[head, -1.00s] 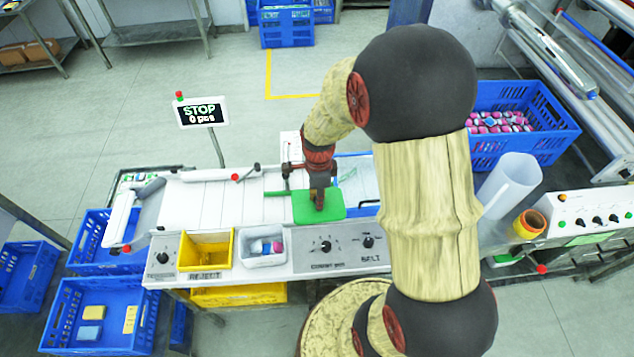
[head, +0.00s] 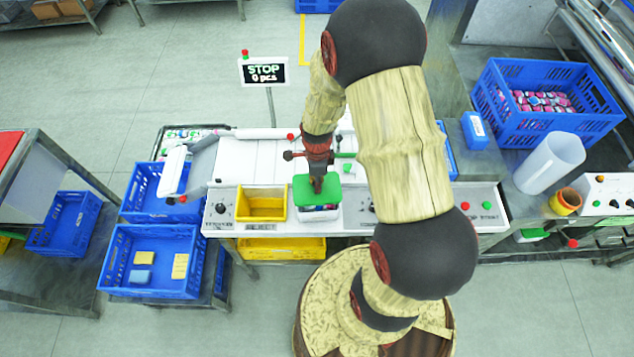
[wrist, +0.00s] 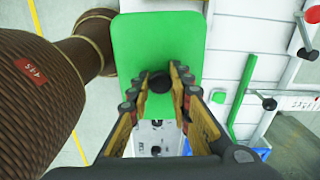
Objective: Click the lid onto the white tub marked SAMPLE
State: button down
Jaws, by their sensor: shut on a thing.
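The green lid (head: 316,189) hangs from my gripper (head: 318,184), which is shut on the dark knob in its middle. In the wrist view the lid (wrist: 158,45) is a green rectangle beyond the fingers (wrist: 160,88), with the black knob between them. The white tub (head: 320,214) stands on the front panel right of the yellow bin, directly below the lid in the head view. The lid hides most of the tub's opening, contents and any marking. Whether lid and tub touch, I cannot tell.
A yellow REJECT bin (head: 262,203) stands close to the tub's left. The control panel with knobs and buttons (head: 475,205) runs to the right. The white belt (head: 255,160) lies behind. A blue crate (head: 548,100) of packets and a clear jug (head: 550,160) stand farther right.

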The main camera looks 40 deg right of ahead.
jog(key=shift+f+b, duration=1.9)
jog(key=shift+f, duration=1)
jog(key=shift+f+b, duration=0.45)
jog(key=shift+f, duration=0.05)
dwell(0.4)
jog(key=c, duration=1.6)
grip_release()
jog(key=o, duration=0.5)
jog(key=shift+o, duration=0.2)
jog(key=shift+r, duration=0.1)
jog(key=shift+r+p, duration=2.4)
jog(key=shift+r, duration=1.1)
jog(key=c, duration=0.4)
